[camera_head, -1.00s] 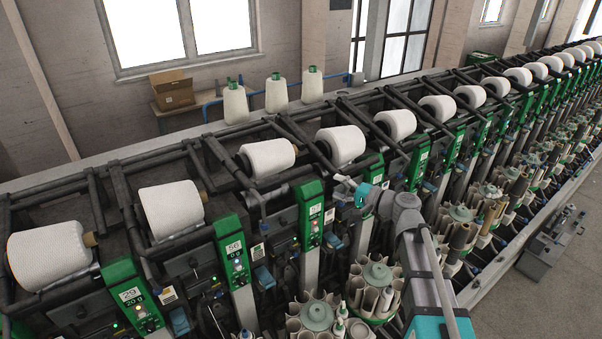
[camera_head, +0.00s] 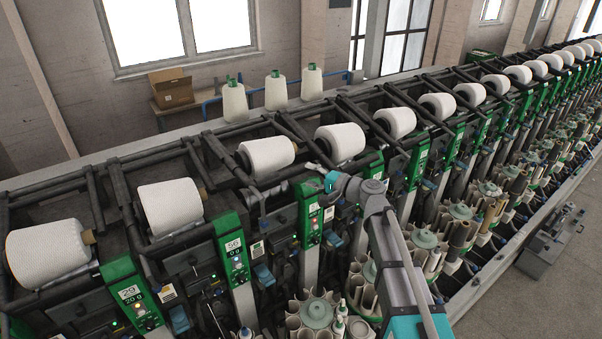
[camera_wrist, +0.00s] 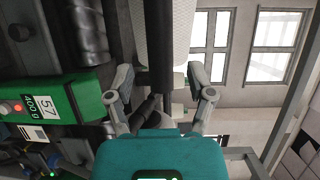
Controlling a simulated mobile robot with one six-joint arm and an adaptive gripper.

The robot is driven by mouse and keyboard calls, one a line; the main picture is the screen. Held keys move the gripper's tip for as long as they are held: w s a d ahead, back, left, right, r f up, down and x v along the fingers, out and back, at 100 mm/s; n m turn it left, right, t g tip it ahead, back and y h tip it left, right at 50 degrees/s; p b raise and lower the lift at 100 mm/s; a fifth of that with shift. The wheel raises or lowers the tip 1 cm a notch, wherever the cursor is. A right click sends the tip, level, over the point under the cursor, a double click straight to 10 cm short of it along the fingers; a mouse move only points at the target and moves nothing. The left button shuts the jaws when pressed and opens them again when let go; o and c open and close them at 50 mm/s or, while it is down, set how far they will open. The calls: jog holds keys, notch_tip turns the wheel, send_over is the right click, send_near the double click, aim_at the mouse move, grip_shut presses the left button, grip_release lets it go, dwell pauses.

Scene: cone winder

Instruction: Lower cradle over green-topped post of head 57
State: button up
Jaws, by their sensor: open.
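The post of head 57 has a green top (camera_head: 307,190) with a "57" label, and it stands just left of my gripper (camera_head: 318,169) in the head view. In the wrist view its green casing (camera_wrist: 75,99) with the label lies at the left. My gripper (camera_wrist: 161,82) is open there, one finger on each side of a dark cradle bar (camera_wrist: 160,45). Contact between the fingers and the bar cannot be told. A white yarn cone (camera_wrist: 182,30) shows behind the bar. In the head view a cone (camera_head: 340,141) lies just beyond my gripper.
Neighbouring posts, such as head 56 (camera_head: 233,245), and dark frame bars stand close along the machine. Bobbin magazines (camera_head: 317,313) lie below, in front. Several cones (camera_head: 234,102) stand upright on the rear ledge. The aisle floor at right is mostly clear.

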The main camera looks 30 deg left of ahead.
aim_at(301, 172)
jog(key=shift+w+a+f, duration=0.1)
jog(key=shift+a, duration=1.1)
jog(key=shift+w+a, duration=0.1)
jog(key=shift+a, duration=1.1)
grip_shut()
